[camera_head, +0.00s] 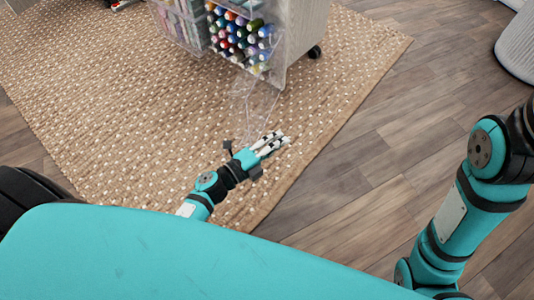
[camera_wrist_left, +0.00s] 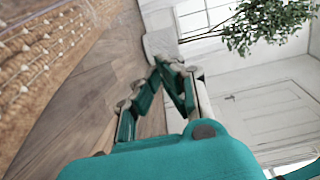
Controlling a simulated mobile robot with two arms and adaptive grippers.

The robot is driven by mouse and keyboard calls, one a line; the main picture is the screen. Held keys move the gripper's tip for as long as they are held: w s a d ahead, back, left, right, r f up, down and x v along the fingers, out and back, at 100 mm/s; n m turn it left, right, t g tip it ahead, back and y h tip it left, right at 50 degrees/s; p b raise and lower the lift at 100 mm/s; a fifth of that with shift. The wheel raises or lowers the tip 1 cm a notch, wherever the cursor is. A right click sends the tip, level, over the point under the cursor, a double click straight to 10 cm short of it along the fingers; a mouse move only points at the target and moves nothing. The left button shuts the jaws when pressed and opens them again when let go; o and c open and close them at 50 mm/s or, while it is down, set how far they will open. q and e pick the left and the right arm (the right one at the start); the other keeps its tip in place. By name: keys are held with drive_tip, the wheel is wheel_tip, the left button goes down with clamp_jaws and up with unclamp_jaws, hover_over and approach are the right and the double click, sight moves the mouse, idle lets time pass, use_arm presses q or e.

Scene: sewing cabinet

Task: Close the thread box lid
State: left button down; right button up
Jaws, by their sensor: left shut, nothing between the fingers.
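The clear thread box (camera_head: 240,38) holds several coloured spools and is fixed to the side of the white cabinet (camera_head: 305,28). Its transparent lid (camera_head: 258,98) appears open, hanging down in front of the box over the rug. My left gripper (camera_head: 280,140) is shut and empty, close to the lid's lower end and below the box. Whether it touches the lid cannot be told. My right gripper is out of view; only my right arm shows.
A second clear box (camera_head: 182,20) hangs left of the thread box. The cabinet stands on a woven rug (camera_head: 110,100) with a caster (camera_head: 315,52) near its base. Wooden floor (camera_head: 400,130) is clear to the right. A pale round object (camera_head: 518,45) stands at the far right.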

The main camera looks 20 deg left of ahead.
use_arm(q)
drive_tip(key=shift+w+a+f+b, duration=0.15)
drive_tip(key=shift+a+b, duration=0.25)
drive_tip(key=shift+a, duration=1.25)
drive_tip(key=shift+a, duration=0.1)
